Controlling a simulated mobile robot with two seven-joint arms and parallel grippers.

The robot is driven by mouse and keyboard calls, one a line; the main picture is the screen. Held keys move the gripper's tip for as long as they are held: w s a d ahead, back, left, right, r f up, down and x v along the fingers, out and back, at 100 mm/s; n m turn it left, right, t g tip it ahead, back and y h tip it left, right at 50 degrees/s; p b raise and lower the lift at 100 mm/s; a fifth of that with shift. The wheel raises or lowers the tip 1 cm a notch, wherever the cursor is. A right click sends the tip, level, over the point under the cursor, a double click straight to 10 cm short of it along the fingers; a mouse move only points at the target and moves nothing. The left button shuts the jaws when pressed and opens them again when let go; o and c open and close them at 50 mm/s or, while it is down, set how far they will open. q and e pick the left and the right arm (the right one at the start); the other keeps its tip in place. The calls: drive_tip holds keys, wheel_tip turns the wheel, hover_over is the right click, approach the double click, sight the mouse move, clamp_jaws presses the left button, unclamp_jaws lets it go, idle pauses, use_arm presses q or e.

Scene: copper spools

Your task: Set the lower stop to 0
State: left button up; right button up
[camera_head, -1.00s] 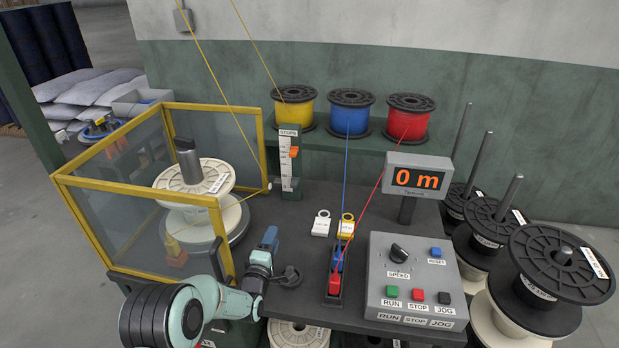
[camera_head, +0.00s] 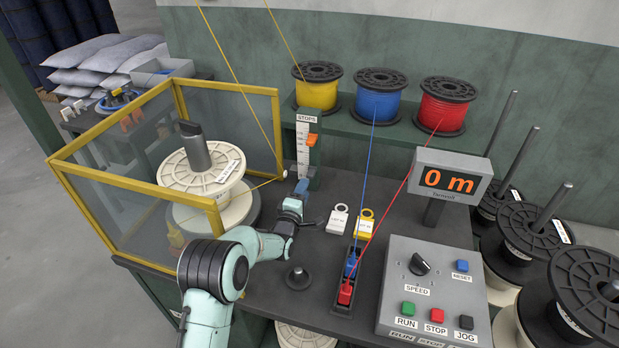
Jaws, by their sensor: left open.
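The STOPS scale (camera_head: 301,158) is a white upright strip on a green post, between the yellow-framed guard and the coloured spools. An orange stop (camera_head: 312,140) sits on its upper part. I cannot make out a separate lower stop; the foot of the scale is partly hidden by my gripper. My right gripper is out of view.
The yellow-framed guard (camera_head: 118,189) encloses a cream spool (camera_head: 192,180) close left of my left arm. Two tags, white (camera_head: 338,222) and yellow (camera_head: 364,227), lie to the right. A control box (camera_head: 437,275) and a display reading 0 m (camera_head: 449,181) stand further right.

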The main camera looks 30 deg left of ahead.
sight(310, 178)
use_arm(q)
drive_tip(key=shift+x, duration=3.5)
clamp_jaws()
